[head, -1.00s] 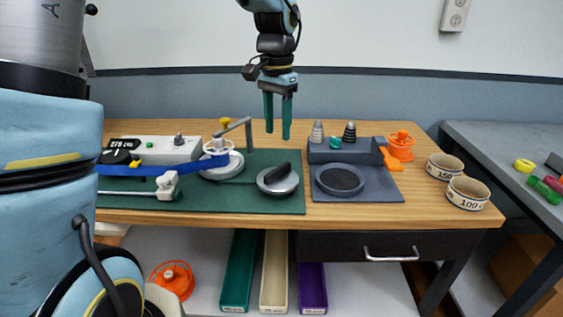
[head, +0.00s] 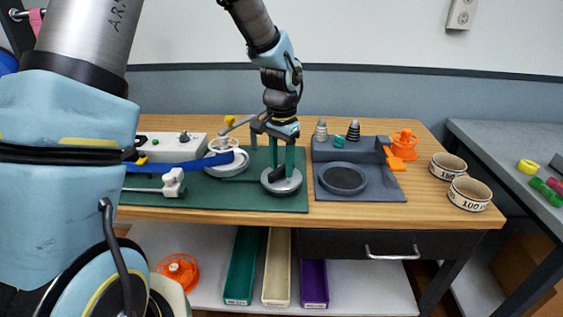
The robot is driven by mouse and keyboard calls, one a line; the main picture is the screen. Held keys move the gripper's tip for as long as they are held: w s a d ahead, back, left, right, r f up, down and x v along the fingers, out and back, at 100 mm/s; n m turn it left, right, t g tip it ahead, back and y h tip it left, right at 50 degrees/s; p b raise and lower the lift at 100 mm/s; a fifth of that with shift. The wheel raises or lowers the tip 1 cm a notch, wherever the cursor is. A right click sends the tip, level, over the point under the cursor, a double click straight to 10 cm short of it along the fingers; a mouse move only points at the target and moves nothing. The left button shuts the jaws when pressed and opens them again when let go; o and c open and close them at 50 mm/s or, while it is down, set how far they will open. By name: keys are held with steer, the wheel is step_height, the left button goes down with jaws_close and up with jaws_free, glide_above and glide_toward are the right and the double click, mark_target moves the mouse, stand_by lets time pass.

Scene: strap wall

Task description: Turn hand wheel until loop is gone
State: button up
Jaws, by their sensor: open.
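The hand wheel (head: 284,187) is a grey disc with a black bar handle (head: 277,174) on top, on the green mat (head: 229,197). My gripper (head: 282,168) points straight down over it with its two green fingers apart. The fingertips are low at the black handle; I cannot tell whether they touch it. The blue strap (head: 180,166) runs from the left to a white spool (head: 222,146) on a pale round base. My arm hides the strap's left end. I cannot make out a slack loop in it from here.
A grey angled arm (head: 236,124) with a yellow knob stands close left of my gripper. To the right are a dark tray with a round pad (head: 343,179), small cones, an orange spool (head: 403,143) and two numbered rings (head: 468,194). A white clamp (head: 173,182) stands by the strap.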

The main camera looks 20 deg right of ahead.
jaws_close()
stand_by(0.4)
